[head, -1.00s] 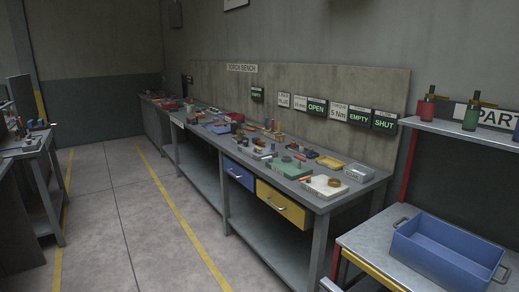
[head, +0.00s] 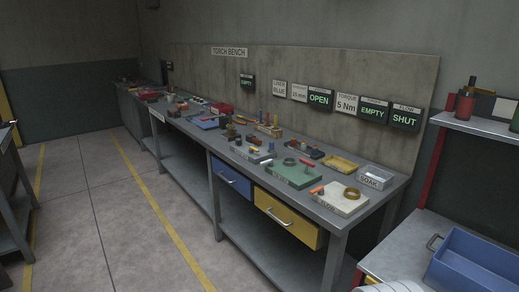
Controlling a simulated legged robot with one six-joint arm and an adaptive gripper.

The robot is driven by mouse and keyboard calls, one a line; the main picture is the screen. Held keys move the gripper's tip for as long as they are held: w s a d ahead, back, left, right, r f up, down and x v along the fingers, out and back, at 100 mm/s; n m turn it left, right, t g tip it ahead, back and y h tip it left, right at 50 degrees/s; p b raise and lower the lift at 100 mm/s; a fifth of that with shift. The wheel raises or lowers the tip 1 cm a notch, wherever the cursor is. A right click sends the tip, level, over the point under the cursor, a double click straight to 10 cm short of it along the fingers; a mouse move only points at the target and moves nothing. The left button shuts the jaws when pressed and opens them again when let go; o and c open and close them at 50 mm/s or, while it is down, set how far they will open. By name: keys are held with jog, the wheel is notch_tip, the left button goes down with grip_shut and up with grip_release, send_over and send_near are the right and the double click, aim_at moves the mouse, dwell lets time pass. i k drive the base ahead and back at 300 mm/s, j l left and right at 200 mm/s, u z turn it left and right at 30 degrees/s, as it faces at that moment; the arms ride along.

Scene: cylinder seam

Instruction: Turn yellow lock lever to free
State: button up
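I cannot make out a yellow lock lever; the bench items are too small to tell. The long grey torch bench (head: 375,199) runs along the wall in the head view. On it are a green plate (head: 291,175) with small parts, a white block (head: 340,199) with a tan ring (head: 352,193) and a red-orange piece, and a yellow tray (head: 340,163). Several small fixtures stand further back along the bench. My gripper is not in view.
A blue drawer (head: 232,181) and yellow drawer (head: 286,217) sit under the bench. A blue bin (head: 477,262) stands on a side table at right. Wall signs include a green OPEN sign (head: 320,98) and SHUT sign (head: 404,119). Floor (head: 100,215) at left is clear.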

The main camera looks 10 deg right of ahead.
aim_at(251, 148)
jog(key=i+j+z, duration=0.1)
jog(key=z, duration=0.3)
jog(key=i+j+z, duration=0.15)
jog(key=z, duration=0.25)
jog(key=i+j+z, duration=0.1)
jog(key=i+j, duration=0.2)
jog(key=i+j+z, duration=0.15)
jog(key=j, duration=0.3)
jog(key=i+j+z, duration=0.1)
jog(key=i+j, duration=0.25)
jog(key=i+j+z, duration=0.15)
jog(key=j, duration=0.35)
jog(key=i+j, duration=0.2)
jog(key=j, duration=0.2)
jog(key=i+j, duration=0.2)
jog(key=j, duration=0.2)
jog(key=i+j, duration=0.25)
jog(key=j, duration=0.15)
